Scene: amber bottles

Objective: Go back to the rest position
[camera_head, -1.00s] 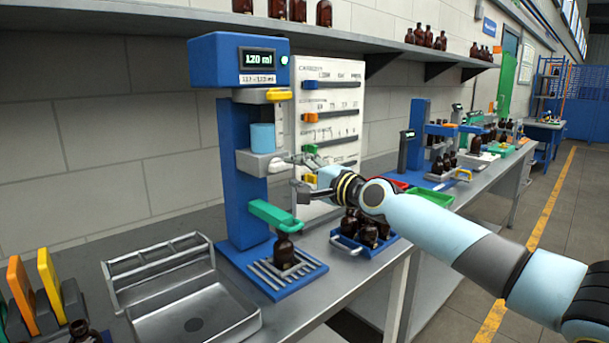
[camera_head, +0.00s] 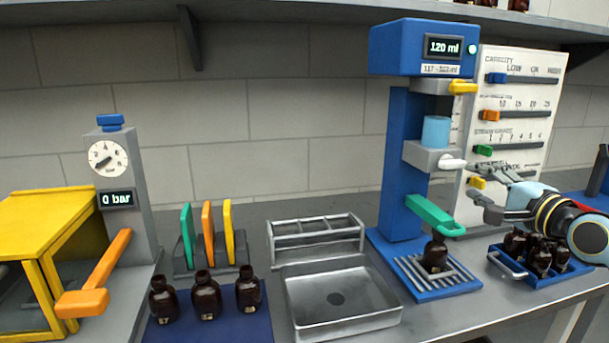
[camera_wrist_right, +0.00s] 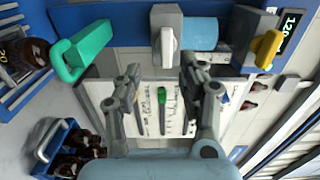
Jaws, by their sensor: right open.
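My right gripper (camera_head: 497,200) is open and empty. It is in the air just right of the blue filling machine (camera_head: 402,160), near the white lever (camera_head: 452,164). The right wrist view shows its two fingers (camera_wrist_right: 163,88) spread apart, with the white lever (camera_wrist_right: 167,48) and the slider panel (camera_wrist_right: 180,110) beyond them. The machine's display reads 120 ml. An amber bottle (camera_head: 435,256) stands upright on the machine's slatted base, below the green handle (camera_head: 432,215). My left gripper is not in view.
A blue crate of amber bottles (camera_head: 533,275) sits below my right gripper. A metal sink tray (camera_head: 340,300), several amber bottles on a blue mat (camera_head: 235,327), coloured paddles (camera_head: 207,230) and a gauge post with an orange lever (camera_head: 100,280) stand to the left.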

